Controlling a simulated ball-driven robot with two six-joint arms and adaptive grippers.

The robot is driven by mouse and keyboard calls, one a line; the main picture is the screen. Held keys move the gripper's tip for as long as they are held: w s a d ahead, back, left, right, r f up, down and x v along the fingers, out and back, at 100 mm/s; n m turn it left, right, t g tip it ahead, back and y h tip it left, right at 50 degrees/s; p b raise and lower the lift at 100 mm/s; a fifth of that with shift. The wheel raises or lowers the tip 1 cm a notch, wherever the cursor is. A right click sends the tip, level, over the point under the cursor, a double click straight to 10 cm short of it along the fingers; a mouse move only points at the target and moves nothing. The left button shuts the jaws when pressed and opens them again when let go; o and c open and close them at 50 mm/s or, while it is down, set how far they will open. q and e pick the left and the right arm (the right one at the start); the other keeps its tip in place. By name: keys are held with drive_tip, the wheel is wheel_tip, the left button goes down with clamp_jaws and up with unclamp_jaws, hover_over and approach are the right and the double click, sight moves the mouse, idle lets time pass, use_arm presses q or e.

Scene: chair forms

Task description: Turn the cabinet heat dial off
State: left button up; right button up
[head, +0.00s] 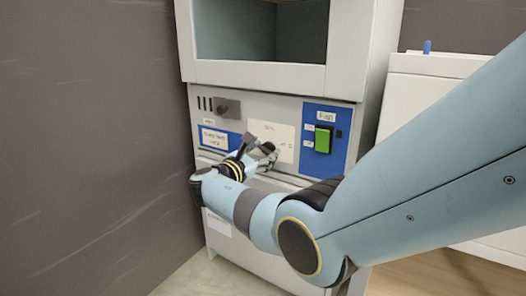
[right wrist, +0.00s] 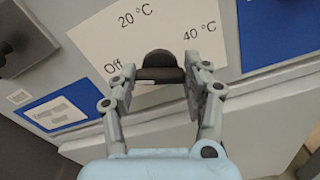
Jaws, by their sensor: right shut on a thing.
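The heat dial (right wrist: 160,66) is a dark knob on a white label plate (right wrist: 105,45) marked Off, 20 °C and 40 °C. The plate also shows on the cabinet front in the head view (head: 284,140). My right gripper (right wrist: 161,80) has a finger on each side of the dial and is shut on it. In the head view my right gripper (head: 260,150) reaches the panel and hides most of the dial. A pale strip shows at the dial's lower left edge, but I cannot tell where the dial points. My left gripper is not in view.
A green switch (head: 323,139) on a blue Fan panel sits right of the dial. The cabinet's open compartment (head: 262,30) is above. A dark wall (head: 80,140) stands close at left.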

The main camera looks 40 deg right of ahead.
drive_tip(key=shift+a+f+n, duration=0.1)
drive_tip(key=shift+n, duration=0.2)
drive_tip(key=o, duration=1.2)
drive_tip(key=shift+c, duration=0.2)
drive_tip(key=v, duration=1.2)
